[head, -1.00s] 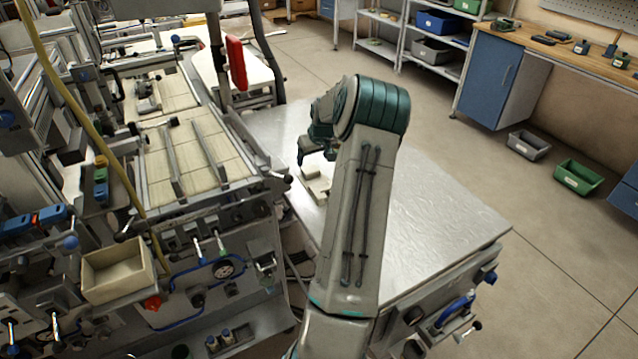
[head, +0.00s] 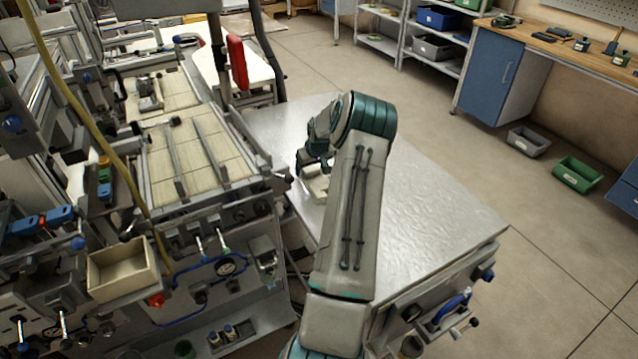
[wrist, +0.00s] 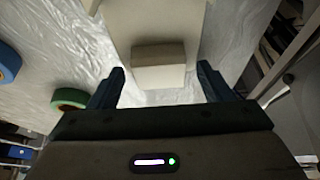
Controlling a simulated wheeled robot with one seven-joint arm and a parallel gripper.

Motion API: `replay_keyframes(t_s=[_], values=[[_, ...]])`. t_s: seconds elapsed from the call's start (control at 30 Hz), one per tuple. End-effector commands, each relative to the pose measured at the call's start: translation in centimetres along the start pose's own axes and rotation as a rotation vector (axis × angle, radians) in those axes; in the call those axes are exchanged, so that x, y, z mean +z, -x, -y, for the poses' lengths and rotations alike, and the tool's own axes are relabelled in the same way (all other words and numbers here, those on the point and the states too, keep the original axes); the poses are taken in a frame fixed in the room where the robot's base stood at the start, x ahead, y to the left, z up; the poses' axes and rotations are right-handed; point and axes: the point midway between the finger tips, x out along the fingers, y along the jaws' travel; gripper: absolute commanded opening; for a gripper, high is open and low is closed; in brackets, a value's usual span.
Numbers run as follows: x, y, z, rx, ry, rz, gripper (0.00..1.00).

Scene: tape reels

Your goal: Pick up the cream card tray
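The cream card tray (wrist: 157,22) lies on the metal tabletop in the wrist view, a pale flat piece with a raised block (wrist: 158,68) at its near end. My gripper (wrist: 162,72) is open, its two dark fingers on either side of the block's end, with gaps on both sides. I cannot tell whether the fingertips reach down to the block's height. In the head view the tray (head: 318,188) shows partly, near the table's left edge, with my gripper (head: 308,168) just above it. My arm hides the rest.
A green tape reel (wrist: 70,98) and a blue reel (wrist: 8,62) lie left of my gripper. A machine (head: 205,190) stands close against the table's left side, with an open cream bin (head: 122,285) at its front. The tabletop (head: 430,210) right of my arm is bare.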

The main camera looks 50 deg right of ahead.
Motion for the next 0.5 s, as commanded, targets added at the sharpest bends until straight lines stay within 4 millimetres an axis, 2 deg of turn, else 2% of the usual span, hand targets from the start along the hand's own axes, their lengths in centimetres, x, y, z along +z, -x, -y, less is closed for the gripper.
replay_keyframes(t_s=[0.03, 0.1, 0.2, 0.5], values=[[0.00, 0.01, 0.00, 0.000, 0.000, 0.000, 0.62], [0.00, 0.02, 0.00, 0.000, 0.000, 0.000, 0.42], [0.00, 0.03, 0.00, 0.000, 0.000, 0.000, 0.19], [-0.06, 0.15, -0.01, 0.000, 0.000, 0.000, 0.19]])
